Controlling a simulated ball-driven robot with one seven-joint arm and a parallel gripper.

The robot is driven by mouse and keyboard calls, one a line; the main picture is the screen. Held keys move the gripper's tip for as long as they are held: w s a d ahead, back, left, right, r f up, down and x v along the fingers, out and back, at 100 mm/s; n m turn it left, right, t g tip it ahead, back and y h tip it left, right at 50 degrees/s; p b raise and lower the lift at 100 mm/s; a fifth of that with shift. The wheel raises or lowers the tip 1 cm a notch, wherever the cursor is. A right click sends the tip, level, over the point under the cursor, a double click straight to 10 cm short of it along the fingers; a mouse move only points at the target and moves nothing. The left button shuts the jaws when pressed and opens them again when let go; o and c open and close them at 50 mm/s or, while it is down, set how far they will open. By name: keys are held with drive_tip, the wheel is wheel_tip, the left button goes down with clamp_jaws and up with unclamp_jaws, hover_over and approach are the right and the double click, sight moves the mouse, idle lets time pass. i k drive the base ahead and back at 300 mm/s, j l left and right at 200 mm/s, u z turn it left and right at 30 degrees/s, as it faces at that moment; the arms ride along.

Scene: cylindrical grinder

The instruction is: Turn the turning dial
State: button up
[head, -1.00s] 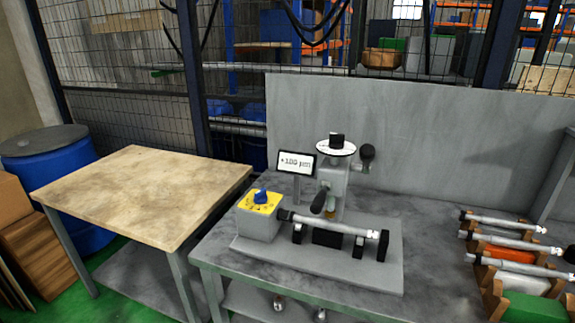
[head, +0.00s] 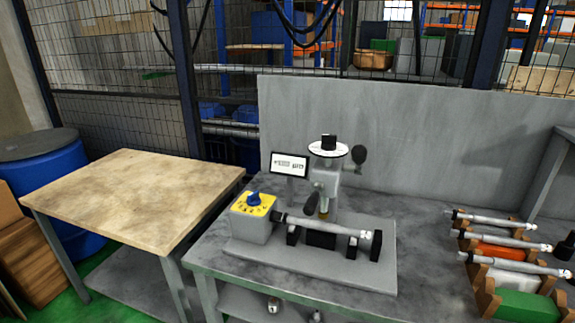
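A small grinder (head: 318,258) stands on the grey metal bench. At its left end is a grey box with a yellow plate (head: 243,207) carrying a blue knob (head: 254,199). On top of its upright head is a round white dial (head: 327,150) with a black knob (head: 328,141). I cannot tell which of these two is the turning dial. A display (head: 290,165) beside the head shows a reading too blurred to make out. A rod (head: 325,228) lies level across the front supports. I see no part of my gripper that I can be sure of.
The grey bench (head: 215,258) has a back panel (head: 420,130). Several rods lie on a rack (head: 480,285) at the right. A black object (head: 566,244) shows at the right edge. A wooden-topped table (head: 130,195) stands left, with a blue barrel (head: 50,165) behind.

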sight(253, 199)
drive_tip(key=i+j, duration=0.7)
drive_tip(key=i+j+z, duration=0.1)
drive_tip(key=i+j, duration=0.55)
drive_tip(key=j, duration=0.15)
